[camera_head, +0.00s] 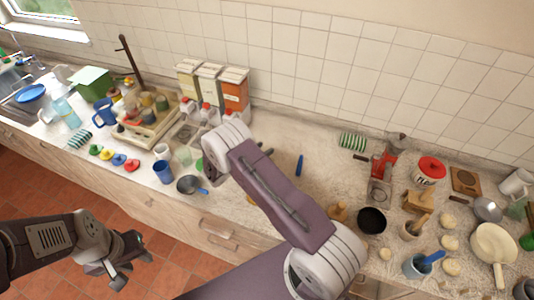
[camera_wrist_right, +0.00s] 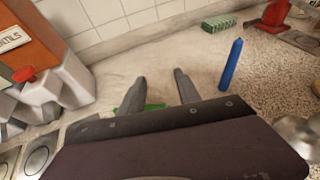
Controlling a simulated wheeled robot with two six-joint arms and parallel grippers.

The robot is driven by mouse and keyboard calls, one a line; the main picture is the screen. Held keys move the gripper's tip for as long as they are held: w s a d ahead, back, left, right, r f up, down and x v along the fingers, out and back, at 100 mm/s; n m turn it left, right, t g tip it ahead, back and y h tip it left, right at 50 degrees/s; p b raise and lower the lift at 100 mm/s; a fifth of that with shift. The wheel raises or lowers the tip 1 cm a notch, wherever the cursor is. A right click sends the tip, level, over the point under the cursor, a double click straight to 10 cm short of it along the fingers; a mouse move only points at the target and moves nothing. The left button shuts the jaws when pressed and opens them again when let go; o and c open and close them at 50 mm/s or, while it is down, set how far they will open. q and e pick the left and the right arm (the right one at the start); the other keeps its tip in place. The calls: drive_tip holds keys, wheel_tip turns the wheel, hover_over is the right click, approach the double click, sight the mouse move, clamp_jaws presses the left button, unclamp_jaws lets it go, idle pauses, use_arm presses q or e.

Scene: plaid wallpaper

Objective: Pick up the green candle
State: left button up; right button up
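A green object, possibly the green candle (camera_wrist_right: 154,107), lies low on the counter in the right wrist view. My gripper's body and left finger hide part of it, so its full shape cannot be told. My right gripper (camera_wrist_right: 160,88) is open, its two fingers apart with nothing visible between their tips. In the head view my right arm covers most of that gripper. A blue candle-like stick (camera_wrist_right: 232,65) stands to the right of the fingers, and it also shows in the head view (camera_head: 299,165). My left gripper (camera_head: 128,271) is open and empty over the floor.
Dispensers (camera_head: 213,90) stand against the tiled wall. A dark pan (camera_head: 190,184) and a blue cup (camera_head: 163,171) are at the counter's front edge. A black pan (camera_head: 371,220) and a red-lidded pot (camera_head: 429,170) are right. The counter around the blue stick is clear.

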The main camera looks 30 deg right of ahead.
drive_tip(key=x, duration=0.2)
drive_tip(key=p+x, duration=0.2)
drive_tip(key=x, duration=0.1)
drive_tip(key=shift+s+d, duration=0.25)
drive_tip(key=shift+d, duration=0.2)
drive_tip(key=shift+w+d+f, duration=0.15)
drive_tip(key=shift+w+f, duration=0.05)
drive_tip(key=shift+s+r, duration=0.1)
clamp_jaws()
idle(0.7)
